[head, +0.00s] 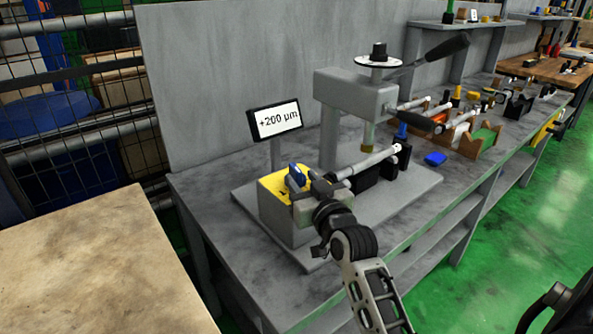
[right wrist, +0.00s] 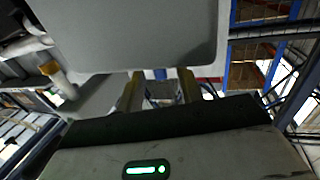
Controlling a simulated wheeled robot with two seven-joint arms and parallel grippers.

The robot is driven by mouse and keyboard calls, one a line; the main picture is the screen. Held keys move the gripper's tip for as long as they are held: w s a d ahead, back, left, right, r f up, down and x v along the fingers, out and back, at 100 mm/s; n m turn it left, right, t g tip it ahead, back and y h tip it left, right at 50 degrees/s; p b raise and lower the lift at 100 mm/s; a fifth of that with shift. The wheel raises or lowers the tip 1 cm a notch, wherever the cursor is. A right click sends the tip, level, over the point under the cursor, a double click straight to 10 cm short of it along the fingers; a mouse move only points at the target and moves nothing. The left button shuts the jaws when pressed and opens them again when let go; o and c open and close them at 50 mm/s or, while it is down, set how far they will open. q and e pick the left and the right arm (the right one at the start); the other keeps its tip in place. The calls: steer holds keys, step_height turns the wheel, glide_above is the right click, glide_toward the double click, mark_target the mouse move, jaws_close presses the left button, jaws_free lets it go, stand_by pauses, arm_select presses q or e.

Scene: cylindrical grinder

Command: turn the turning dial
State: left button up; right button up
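A blue knob (head: 297,174) stands on the yellow top of a grey block (head: 283,222) on the bench. A white disc with a black knob (head: 378,59) sits on top of the grey press head. My right gripper (head: 308,186) is at the yellow-topped block, beside the blue knob and partly covering the block. In the right wrist view, its two fingers (right wrist: 160,88) are apart, with a small blue piece (right wrist: 160,73) showing between their tips. I cannot tell whether a finger touches it.
A display (head: 276,121) reads "+200 µm" behind the block. The grey press (head: 355,95) with a black-handled lever stands to the right, above a metal shaft (head: 367,163). A blue piece (head: 435,158) lies on the bench. A pale table (head: 95,265) is at the left.

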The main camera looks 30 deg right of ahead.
mark_target(300, 177)
steer(key=shift+w+d, duration=0.2)
steer(key=shift+w, duration=0.8)
steer(key=shift+w+d, duration=0.15)
steer(key=shift+w, duration=0.8)
arm_select(q)
steer(key=shift+f, duration=0.15)
arm_select(e)
jaws_close()
